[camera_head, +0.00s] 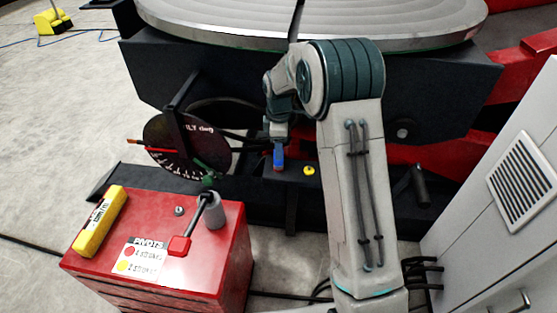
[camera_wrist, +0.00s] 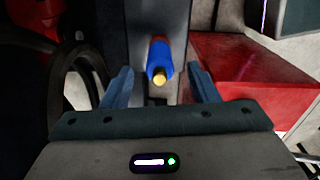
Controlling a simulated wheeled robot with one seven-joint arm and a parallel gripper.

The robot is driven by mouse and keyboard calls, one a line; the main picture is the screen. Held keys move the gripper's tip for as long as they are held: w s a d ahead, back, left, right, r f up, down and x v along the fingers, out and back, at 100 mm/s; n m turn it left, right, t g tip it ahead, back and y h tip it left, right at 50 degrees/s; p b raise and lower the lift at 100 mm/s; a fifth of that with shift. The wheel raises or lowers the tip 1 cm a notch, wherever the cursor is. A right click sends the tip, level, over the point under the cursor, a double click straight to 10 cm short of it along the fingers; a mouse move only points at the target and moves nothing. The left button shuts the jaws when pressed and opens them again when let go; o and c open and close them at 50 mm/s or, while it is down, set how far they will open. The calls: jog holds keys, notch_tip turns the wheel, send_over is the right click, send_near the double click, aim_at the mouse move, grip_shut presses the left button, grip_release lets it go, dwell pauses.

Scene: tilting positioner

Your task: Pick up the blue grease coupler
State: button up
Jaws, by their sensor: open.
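The blue grease coupler (camera_wrist: 160,58) shows in the wrist view, with a brass tip facing the camera and red at its far end. It stands between the two fingers of my gripper (camera_wrist: 159,78), which are open, with a visible gap on each side. In the head view a blue piece with a red lower end, the coupler (camera_head: 278,157), shows just below my gripper (camera_head: 278,143) over the dark ledge. The fingers are hard to tell apart there. I cannot tell how far down the fingers reach along the coupler.
A yellow round fitting (camera_head: 309,171) sits on the dark ledge (camera_head: 255,207) to the right. A dial plate (camera_head: 170,155) stands to the left. A red cabinet (camera_head: 200,270) in front holds a yellow level (camera_head: 100,222) and a grey cup (camera_head: 217,213). The large round table (camera_head: 400,30) is behind.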

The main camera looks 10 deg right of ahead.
notch_tip(320, 180, down, 5)
jog(key=shift+f+b, duration=0.1)
jog(key=shift+b, duration=1.1)
jog(key=c, duration=1.1)
grip_shut()
jog(key=shift+r, duration=0.25)
